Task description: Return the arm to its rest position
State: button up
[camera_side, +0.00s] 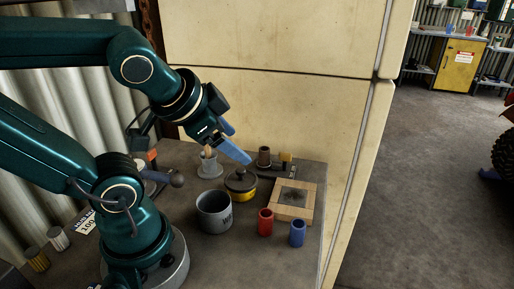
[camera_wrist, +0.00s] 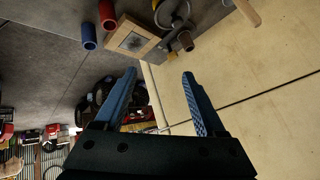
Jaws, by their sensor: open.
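My gripper (camera_side: 235,143) is raised above the back of the grey bench, with its blue fingers pointing down and to the right. In the wrist view its two blue fingers (camera_wrist: 158,88) stand wide apart with nothing between them. My teal arm reaches in from the left and is bent at the elbow. The fingertips appear above a black and yellow lidded pot (camera_side: 241,185); the exact gap cannot be told.
On the bench (camera_side: 270,267) are a grey mug (camera_side: 213,212), a red cylinder (camera_side: 265,222), a blue cylinder (camera_side: 298,233), a wooden frame (camera_side: 293,200) and a pale mortar-like vessel (camera_side: 210,167). A cream cabinet (camera_side: 270,110) stands close behind. Open floor lies to the right.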

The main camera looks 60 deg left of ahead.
jog(key=s+d+f+n+g+h, duration=0.1)
jog(key=s+d+f+g+h, duration=0.1)
jog(key=d, duration=0.4)
jog(key=shift+s+n+h, duration=0.3)
jog(key=shift+s+h, duration=0.3)
